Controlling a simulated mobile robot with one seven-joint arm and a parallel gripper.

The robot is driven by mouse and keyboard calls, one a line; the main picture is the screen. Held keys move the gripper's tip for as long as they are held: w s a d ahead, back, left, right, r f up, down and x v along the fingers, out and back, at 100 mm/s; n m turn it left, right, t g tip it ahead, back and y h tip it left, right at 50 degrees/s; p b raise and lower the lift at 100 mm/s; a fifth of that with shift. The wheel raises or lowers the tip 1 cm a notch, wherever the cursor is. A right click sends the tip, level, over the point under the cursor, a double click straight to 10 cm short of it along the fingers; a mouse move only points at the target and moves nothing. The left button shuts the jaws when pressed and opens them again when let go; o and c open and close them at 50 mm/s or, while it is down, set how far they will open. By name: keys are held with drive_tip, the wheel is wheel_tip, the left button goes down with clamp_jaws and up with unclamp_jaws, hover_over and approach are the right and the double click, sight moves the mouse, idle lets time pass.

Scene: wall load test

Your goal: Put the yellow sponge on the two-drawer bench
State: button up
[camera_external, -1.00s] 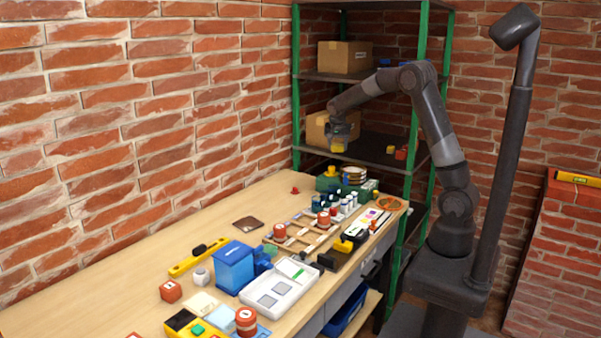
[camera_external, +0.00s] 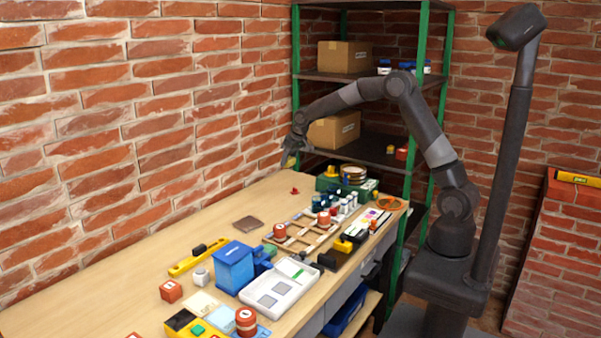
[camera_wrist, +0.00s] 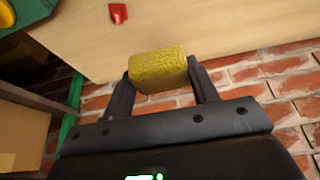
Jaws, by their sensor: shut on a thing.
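The yellow sponge (camera_wrist: 158,70) sits between the two fingers of my gripper (camera_wrist: 160,80) in the wrist view, and the fingers are shut on it. In the external view my gripper (camera_external: 289,158) is at the far left end of the bench, close to the brick wall and above the bench top; the sponge is small and partly hidden there. The two-drawer bench (camera_external: 215,215) has a light wooden top with grey drawer fronts along its right side. In the wrist view the bench top (camera_wrist: 215,25) lies beyond the sponge.
A small red object (camera_external: 295,190) lies on the bench near my gripper; it also shows in the wrist view (camera_wrist: 119,13). A green toolbox (camera_external: 328,183), bottles and wooden frames (camera_external: 300,232) crowd the right side. A green-posted shelf (camera_external: 297,80) stands behind. The bench's wall side is largely clear.

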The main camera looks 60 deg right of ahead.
wheel_tip(320, 180, down, 5)
hover_over(263, 206)
drive_tip(key=s, duration=0.1)
drive_tip(key=f, duration=0.7)
drive_tip(key=shift+s+d+f, duration=0.15)
drive_tip(key=shift+d, duration=0.05)
drive_tip(key=shift+f, duration=1.95)
drive_tip(key=shift+f, duration=0.15)
drive_tip(key=o, duration=1)
